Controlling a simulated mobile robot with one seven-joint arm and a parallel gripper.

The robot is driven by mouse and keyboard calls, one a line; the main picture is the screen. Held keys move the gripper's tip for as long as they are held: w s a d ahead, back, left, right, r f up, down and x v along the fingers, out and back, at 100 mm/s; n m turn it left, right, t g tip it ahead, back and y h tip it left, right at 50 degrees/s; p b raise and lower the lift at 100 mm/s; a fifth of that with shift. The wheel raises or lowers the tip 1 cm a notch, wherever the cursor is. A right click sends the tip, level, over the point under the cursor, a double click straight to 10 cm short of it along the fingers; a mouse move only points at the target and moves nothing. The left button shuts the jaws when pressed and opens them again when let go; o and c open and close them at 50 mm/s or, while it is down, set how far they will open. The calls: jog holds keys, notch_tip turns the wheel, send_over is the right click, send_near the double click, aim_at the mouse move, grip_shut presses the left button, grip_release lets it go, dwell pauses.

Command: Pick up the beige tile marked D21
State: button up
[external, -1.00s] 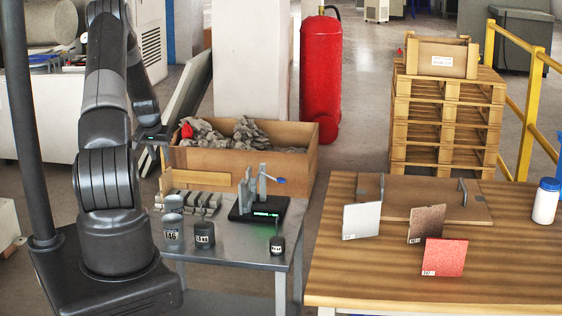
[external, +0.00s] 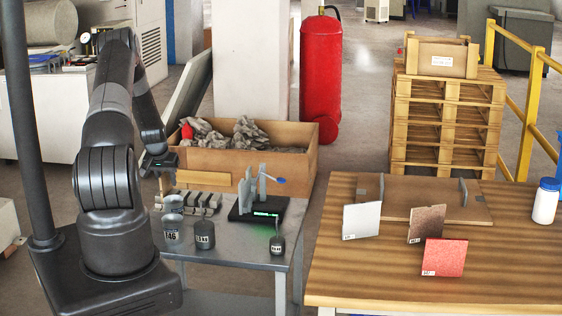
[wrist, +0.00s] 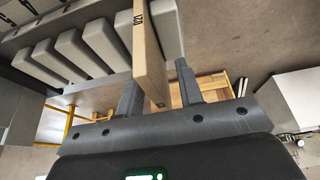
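The beige tile (wrist: 148,52) stands between my fingers in the wrist view. Its narrow edge carries a dark marking near the top of the picture, which seems to read D21. My gripper (wrist: 160,82) also shows in the external view (external: 164,174), low over the left rear of the grey metal table. The fingers are apart, one on each side of the tile, with a visible gap on the right. In the external view a pale beige strip (external: 203,180) shows beside my gripper, behind the grey tiles; I cannot tell if it is this tile.
Several grey tiles (wrist: 58,62) stand in a row close left of the beige tile.

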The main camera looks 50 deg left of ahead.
jog(key=shift+w+f, duration=0.1)
jog(key=shift+f, duration=0.35)
dwell(0.5)
grip_shut()
dwell(0.3)
jog(key=shift+a, duration=0.1)
